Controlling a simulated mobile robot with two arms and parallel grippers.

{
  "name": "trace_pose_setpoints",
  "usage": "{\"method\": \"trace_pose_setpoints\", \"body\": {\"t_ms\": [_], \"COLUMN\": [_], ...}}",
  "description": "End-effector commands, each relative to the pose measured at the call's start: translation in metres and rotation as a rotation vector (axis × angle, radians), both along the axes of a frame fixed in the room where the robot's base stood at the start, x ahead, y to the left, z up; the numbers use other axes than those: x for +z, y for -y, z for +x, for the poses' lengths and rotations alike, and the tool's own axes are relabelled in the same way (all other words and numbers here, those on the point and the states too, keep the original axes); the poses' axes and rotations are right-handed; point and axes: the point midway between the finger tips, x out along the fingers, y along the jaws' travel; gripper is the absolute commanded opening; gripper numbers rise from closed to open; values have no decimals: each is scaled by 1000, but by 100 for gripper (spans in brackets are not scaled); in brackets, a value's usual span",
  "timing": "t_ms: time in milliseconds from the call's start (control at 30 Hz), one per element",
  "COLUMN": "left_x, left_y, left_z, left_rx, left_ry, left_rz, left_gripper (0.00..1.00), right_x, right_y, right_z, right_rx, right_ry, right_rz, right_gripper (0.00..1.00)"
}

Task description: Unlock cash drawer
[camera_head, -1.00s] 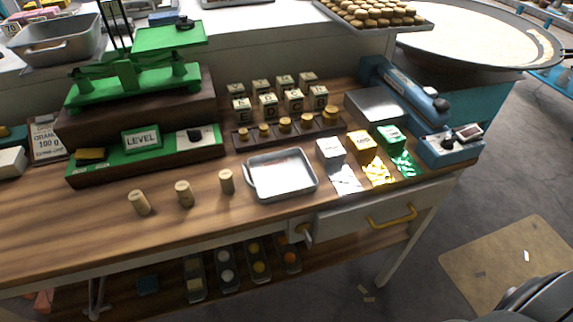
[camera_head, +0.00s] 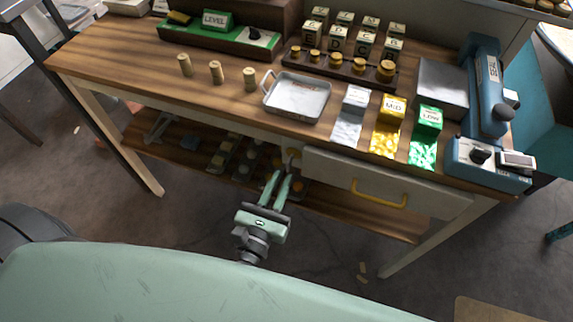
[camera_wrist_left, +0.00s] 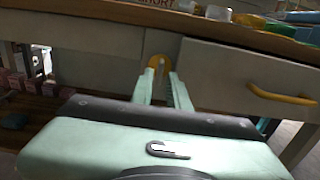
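The white cash drawer (camera_head: 385,185) with its yellow handle (camera_head: 380,194) is closed under the right part of the bench. The drawer (camera_wrist_left: 250,85) and handle (camera_wrist_left: 282,96) also show in the left wrist view. A lock with a small grey key or lever (camera_head: 291,158) sits at the drawer's left end. In the left wrist view the lock's yellow plate (camera_wrist_left: 157,61) shows between the fingertips. My left gripper (camera_head: 281,178) is open just in front of and below the lock. Its fingers (camera_wrist_left: 161,76) stand on either side of the lock in view; contact cannot be told. My right gripper is not in view.
The wooden bench top (camera_head: 150,75) overhangs the lock. It carries a metal tray (camera_head: 297,97), lettered blocks, weights and coloured sample piles. A lower shelf (camera_head: 350,213) with small trays lies behind the gripper. The floor in front is partly free.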

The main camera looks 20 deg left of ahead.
Motion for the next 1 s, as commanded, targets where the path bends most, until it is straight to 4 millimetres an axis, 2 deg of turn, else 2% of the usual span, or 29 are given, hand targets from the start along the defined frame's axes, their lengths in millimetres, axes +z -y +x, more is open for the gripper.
{"method": "trace_pose_setpoints", "body": {"t_ms": [100, 300, 600, 667, 700, 1000], "left_x": [3, 1, -1, 0, 0, 0], "left_y": [1, 1, 2, 2, 2, 2], "left_z": [21, 39, 42, 42, 42, 42], "left_rx": [1, 0, -1, -1, -1, -1], "left_ry": [2, 1, -1, -1, -1, 1], "left_rz": [2, 3, 4, 5, 5, 15], "left_gripper": [16, 16, 16, 2, 0, 0], "right_x": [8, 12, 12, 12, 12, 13], "right_y": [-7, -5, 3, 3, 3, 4], "right_z": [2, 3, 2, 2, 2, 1], "right_rx": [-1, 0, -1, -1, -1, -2], "right_ry": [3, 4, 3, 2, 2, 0], "right_rz": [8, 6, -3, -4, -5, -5], "right_gripper": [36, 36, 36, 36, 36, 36]}}
